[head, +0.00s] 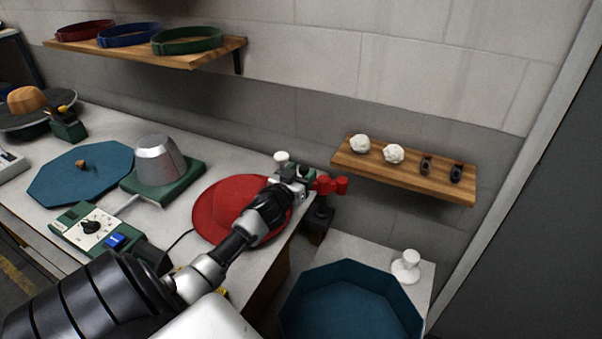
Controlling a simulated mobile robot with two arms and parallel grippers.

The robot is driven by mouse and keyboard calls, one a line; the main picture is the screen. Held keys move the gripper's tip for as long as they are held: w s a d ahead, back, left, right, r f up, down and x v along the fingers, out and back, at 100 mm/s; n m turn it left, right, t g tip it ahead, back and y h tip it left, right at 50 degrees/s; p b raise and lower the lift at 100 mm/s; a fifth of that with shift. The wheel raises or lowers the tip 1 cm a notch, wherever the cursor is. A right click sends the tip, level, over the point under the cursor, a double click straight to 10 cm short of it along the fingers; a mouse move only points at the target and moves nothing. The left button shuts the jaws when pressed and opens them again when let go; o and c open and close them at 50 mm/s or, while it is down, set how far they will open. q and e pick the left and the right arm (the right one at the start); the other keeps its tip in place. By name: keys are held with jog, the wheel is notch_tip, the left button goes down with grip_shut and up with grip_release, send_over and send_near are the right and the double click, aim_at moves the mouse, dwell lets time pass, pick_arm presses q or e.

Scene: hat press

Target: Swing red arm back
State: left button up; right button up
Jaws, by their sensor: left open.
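A small red part (331,185), which looks like the red arm, shows at the back right corner of the workbench, by a dark bracket (319,215). My left arm reaches in from the lower left across the bench. Its open gripper (305,176) is right beside the red part and overlaps it in the picture. I cannot tell whether they touch. The gripper and wrist hide some of the red part and its mount. A flat red disc (213,208) lies on the bench under my forearm. My right gripper is not in view.
The bench (200,140) holds a silver dome (160,160) on a green base, a blue octagonal tray (75,175) and a green control box (90,222). A wall shelf (400,173) sits right of the red part. A blue bin (350,300) stands below, beside a white stand (406,266).

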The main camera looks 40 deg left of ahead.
pick_arm(q)
jog(key=shift+c, duration=1.2)
grip_shut()
jog(key=h, duration=0.1)
jog(key=m, duration=0.1)
jog(key=h, duration=0.1)
jog(key=shift+w+a+r+m+t+h+p, duration=0.1)
jog(key=shift+w+a+m+t+h+p, duration=0.2)
jog(key=shift+a, duration=0.1)
jog(key=shift+w+a+m+h, duration=0.15)
jog(key=shift+m+h, duration=0.35)
jog(key=shift+h, duration=0.1)
jog(key=shift+w+a+m+h+b, duration=0.1)
jog(key=shift+w+m+h+b, duration=0.2)
jog(key=shift+h, duration=0.35)
jog(key=shift+w+a+m+h+b, duration=0.1)
jog(key=shift+m+h+b, duration=0.1)
jog(key=shift+m+h, duration=0.35)
jog(key=shift+w+a+m+h+b, duration=0.15)
jog(key=shift+m+h+b, duration=0.1)
jog(key=shift+h, duration=0.45)
